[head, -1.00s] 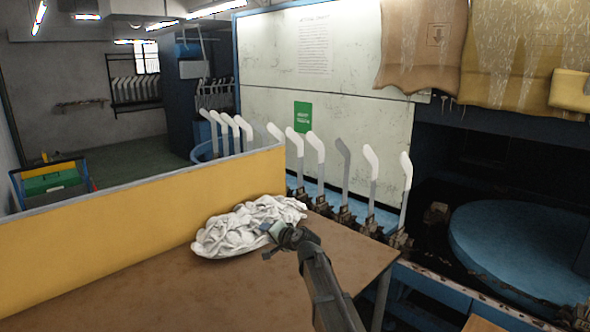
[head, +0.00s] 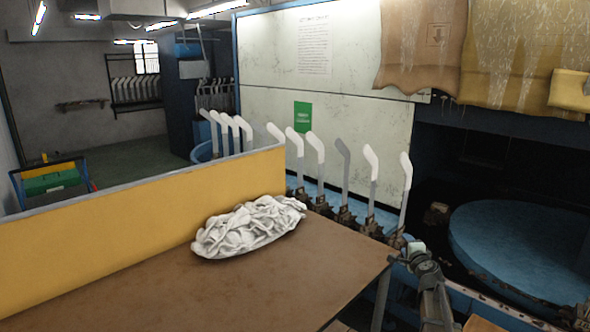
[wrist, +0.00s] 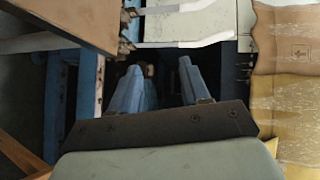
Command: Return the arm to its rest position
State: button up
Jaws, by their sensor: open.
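My gripper (head: 414,250) is at the right end of the brown table, close to its right edge and apart from the sock pile. In the wrist view its two bluish fingers (wrist: 158,88) are spread apart with nothing between them. The pile of white socks (head: 248,226) lies on the brown table (head: 190,285) against the yellow partition. My arm reaches up from the lower right of the head view.
A row of upright boards (head: 345,165) stands behind the table, one grey and others pale. A round blue platform (head: 515,245) is at the right. A yellow partition (head: 130,225) borders the table's left side. The table front is clear.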

jog(key=s+a+f+n+g+y, duration=0.1)
jog(key=s+a+f+n+g, duration=0.35)
jog(key=f, duration=0.65)
jog(key=s+a+f+n+g+y, duration=0.1)
jog(key=s+a+f+g+y, duration=0.1)
jog(key=s+a+f, duration=0.7)
jog(key=s+a+f+n+g+y, duration=0.1)
jog(key=s+a+f+n+g, duration=0.3)
jog(key=f, duration=0.9)
jog(key=s+a+f+n+g, duration=0.1)
jog(key=s+a+f+g, duration=0.1)
jog(key=s+f, duration=0.5)
jog(key=s+a+f+n+g, duration=0.1)
jog(key=s+f+n+g, duration=0.15)
jog(key=s, duration=0.85)
jog(key=s+a+f+n+g, duration=0.1)
jog(key=s+a+f+g, duration=0.1)
jog(key=s+f, duration=0.55)
jog(key=s+d+n+g+h, duration=0.1)
jog(key=s+n+g+h, duration=0.2)
jog(key=s, duration=1.5)
jog(key=g, duration=0.2)
jog(key=shift+s+n+g, duration=0.3)
jog(key=shift+s, duration=0.05)
